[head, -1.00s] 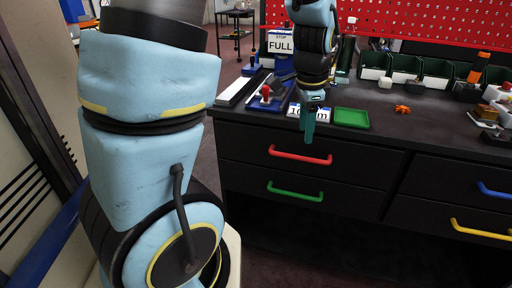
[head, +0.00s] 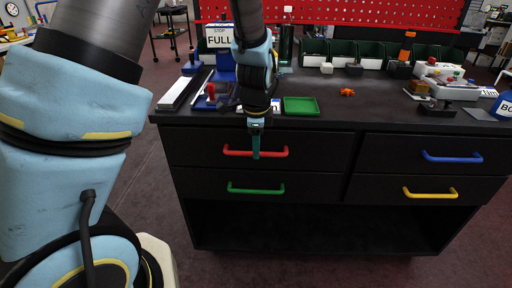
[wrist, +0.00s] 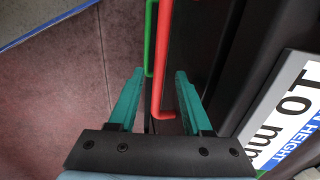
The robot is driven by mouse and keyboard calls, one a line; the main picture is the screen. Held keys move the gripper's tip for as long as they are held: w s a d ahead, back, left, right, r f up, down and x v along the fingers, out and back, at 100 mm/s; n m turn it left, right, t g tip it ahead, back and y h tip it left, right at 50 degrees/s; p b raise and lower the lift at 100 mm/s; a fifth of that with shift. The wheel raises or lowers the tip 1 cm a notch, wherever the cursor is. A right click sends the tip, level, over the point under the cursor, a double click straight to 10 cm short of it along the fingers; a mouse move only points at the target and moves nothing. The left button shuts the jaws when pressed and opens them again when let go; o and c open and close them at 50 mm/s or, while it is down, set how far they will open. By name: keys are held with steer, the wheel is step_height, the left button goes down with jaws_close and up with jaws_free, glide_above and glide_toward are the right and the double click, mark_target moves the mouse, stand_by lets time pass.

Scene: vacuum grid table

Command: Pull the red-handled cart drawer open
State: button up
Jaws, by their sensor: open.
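The red handle (head: 275,153) is a horizontal bar on the upper left drawer (head: 190,150) of the black cart, and the drawer front is flush with the cart. My gripper (head: 256,153) hangs in front of it with teal fingers pointing down, covering part of the bar. In the wrist view, my gripper (wrist: 158,98) is open, and the red handle (wrist: 161,60) runs between its two fingers with a gap on each side. I cannot tell the exact depth of the fingers around the bar.
A green handle (head: 255,190) sits just below, with blue (head: 452,157) and yellow (head: 430,193) handles at right. The cart top (head: 385,112) carries a green tray (head: 301,106), several bins and small parts. Open floor (head: 130,190) lies left of the cart.

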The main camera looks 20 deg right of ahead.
steer(key=shift+w+d+f, duration=0.1)
steer(key=shift+w+f, duration=0.05)
steer(key=shift+f, duration=0.55)
steer(key=shift+c, duration=0.4)
jaws_close()
stand_by(0.6)
